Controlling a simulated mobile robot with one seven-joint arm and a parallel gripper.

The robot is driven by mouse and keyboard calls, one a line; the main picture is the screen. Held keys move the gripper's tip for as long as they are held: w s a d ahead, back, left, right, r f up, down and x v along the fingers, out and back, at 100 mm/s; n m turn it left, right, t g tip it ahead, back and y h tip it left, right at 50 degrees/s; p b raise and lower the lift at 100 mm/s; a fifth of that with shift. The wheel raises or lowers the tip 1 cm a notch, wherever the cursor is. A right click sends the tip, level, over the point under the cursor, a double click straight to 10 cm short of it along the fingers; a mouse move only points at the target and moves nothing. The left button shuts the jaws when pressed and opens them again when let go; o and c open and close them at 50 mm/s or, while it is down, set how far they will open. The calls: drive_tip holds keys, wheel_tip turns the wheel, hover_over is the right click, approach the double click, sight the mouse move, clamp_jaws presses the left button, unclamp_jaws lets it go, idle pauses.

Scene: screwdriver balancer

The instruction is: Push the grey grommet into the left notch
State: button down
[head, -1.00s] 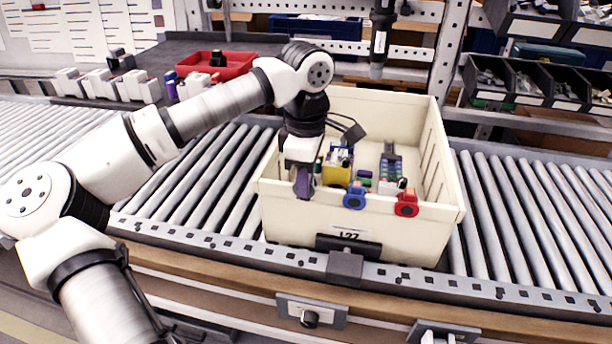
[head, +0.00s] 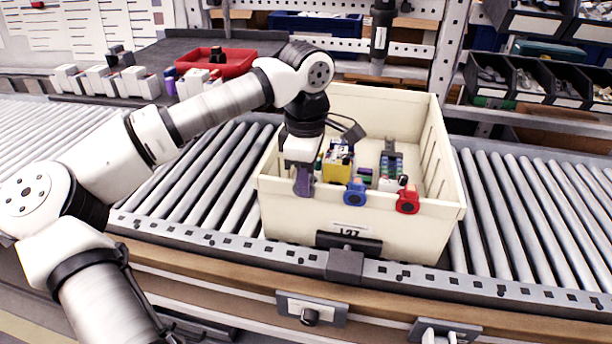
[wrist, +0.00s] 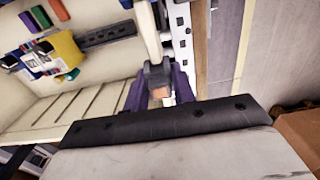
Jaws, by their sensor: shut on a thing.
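My gripper (head: 303,182) has purple fingers and points down at the left part of the cream bin's front wall. In the wrist view the fingers (wrist: 160,88) are shut on a small grey piece, the grey grommet (wrist: 156,74), in line with the bin's rim. The head view hides the grommet behind the fingers. The left notch is hidden too, so I cannot tell how deep the grommet sits. A blue grommet (head: 355,192) and a red grommet (head: 407,200) sit on the front rim to the right.
The cream bin (head: 440,215) stands on a roller conveyor (head: 520,220). Inside it are a yellow box (head: 337,170) and several small coloured parts. A black latch (head: 348,243) is at its front. A red tray (head: 215,65) lies behind left. A screwdriver (head: 381,30) hangs above the back.

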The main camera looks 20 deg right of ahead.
drive_tip(key=shift+f+b, duration=0.3)
drive_tip(key=shift+f, duration=0.15)
idle(0.8)
drive_tip(key=c, duration=1.1)
unclamp_jaws()
wheel_tip(320, 180, up, 14)
drive_tip(key=shift+f, duration=0.1)
